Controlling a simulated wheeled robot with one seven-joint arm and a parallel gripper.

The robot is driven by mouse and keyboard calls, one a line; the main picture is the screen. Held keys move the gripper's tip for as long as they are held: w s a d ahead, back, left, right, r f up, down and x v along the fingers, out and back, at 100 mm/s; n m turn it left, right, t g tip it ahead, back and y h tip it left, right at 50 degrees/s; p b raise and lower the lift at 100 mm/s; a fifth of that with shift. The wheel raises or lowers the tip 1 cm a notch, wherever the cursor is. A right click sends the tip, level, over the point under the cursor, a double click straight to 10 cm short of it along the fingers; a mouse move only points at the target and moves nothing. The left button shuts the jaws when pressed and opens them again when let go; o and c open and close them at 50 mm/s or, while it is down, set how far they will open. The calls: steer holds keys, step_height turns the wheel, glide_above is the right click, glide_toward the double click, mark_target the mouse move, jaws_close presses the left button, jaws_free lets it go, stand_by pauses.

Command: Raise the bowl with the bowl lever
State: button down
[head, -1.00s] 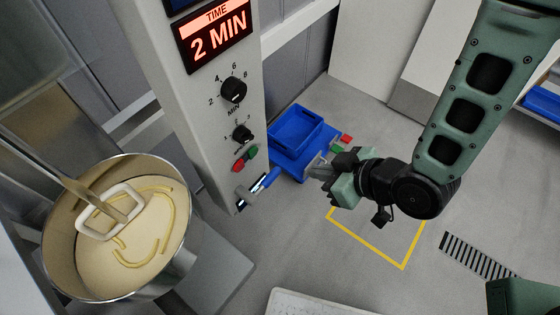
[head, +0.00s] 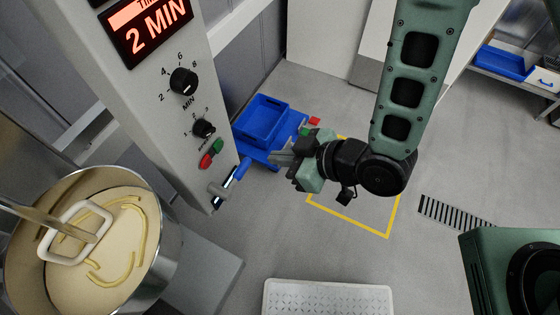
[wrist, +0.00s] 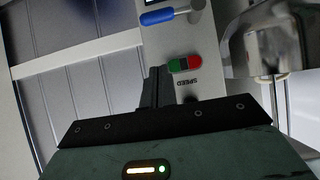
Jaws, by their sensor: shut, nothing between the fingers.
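The steel mixer bowl (head: 152,240) stands at the lower left of the head view with pale dough and the mixing tool in it. Its metal side also shows at the upper right of the wrist view (wrist: 262,40). The bowl lever (head: 243,168) has a blue grip and sticks out low on the mixer column. It also shows at the top of the wrist view (wrist: 158,17). My gripper (head: 279,159) is just right of the lever in the head view, apart from it. Its fingers (wrist: 155,88) are shut and empty.
The mixer column (head: 165,120) carries a time display, two dials and green and red buttons (head: 211,153). A blue crate (head: 262,119) stands behind my gripper. A white perforated tray (head: 328,298) lies at the front. The floor between is clear, with a yellow outline.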

mark_target(251, 161)
steer(key=b+x, duration=0.1)
steer(key=x, duration=0.2)
steer(key=f+b+x, duration=0.1)
steer(key=x, duration=0.3)
steer(key=d+b+x, duration=0.1)
steer(key=b+x, duration=0.1)
steer(key=x, duration=0.1)
steer(key=shift+s+a+f, duration=0.1)
steer(key=shift+a+f, duration=0.15)
steer(key=shift+f, duration=0.15)
steer(key=shift+a+f, duration=0.1)
steer(key=shift+f, duration=0.65)
steer(key=shift+f, duration=0.1)
